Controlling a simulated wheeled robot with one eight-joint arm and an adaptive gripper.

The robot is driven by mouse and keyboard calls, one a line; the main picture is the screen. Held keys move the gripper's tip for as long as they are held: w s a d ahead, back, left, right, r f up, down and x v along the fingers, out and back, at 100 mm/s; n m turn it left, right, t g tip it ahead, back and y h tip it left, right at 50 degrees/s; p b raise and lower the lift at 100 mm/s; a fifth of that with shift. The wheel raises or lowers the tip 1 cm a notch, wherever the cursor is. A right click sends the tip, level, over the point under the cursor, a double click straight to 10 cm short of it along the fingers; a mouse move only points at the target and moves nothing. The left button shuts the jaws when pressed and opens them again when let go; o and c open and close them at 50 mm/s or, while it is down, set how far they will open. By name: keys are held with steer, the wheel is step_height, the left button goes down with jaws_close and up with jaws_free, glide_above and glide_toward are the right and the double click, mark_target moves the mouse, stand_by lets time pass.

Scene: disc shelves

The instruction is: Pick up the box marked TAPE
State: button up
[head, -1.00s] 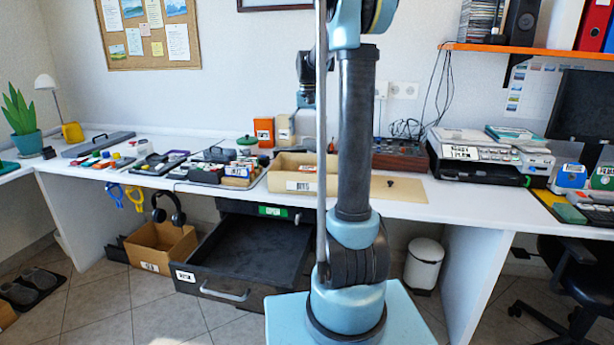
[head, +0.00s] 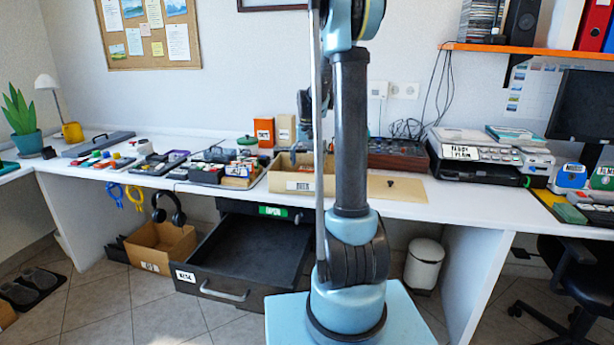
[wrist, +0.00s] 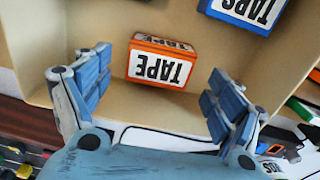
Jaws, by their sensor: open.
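In the wrist view, the orange box marked TAPE (wrist: 160,62) lies in the tan bin, its white label upside down in the picture. My gripper (wrist: 160,88) is open and empty, with one blue finger on each side of the box's near end. The fingers look apart from the box. In the head view, my gripper is mostly hidden behind my arm, over the tan bin (head: 290,182). The TAPE box cannot be made out there.
A blue box marked TAPS (wrist: 243,12) lies in the same bin, at the upper right. The bin's walls (wrist: 40,60) stand close around my fingers. In the head view, an open drawer (head: 245,255) juts out below the desk, and a tray of small items (head: 225,170) stands left of the bin.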

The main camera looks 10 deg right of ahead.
mark_target(308, 168)
steer(key=shift+f, duration=1.65)
steer(key=c, duration=1.1)
steer(key=shift+c, duration=0.2)
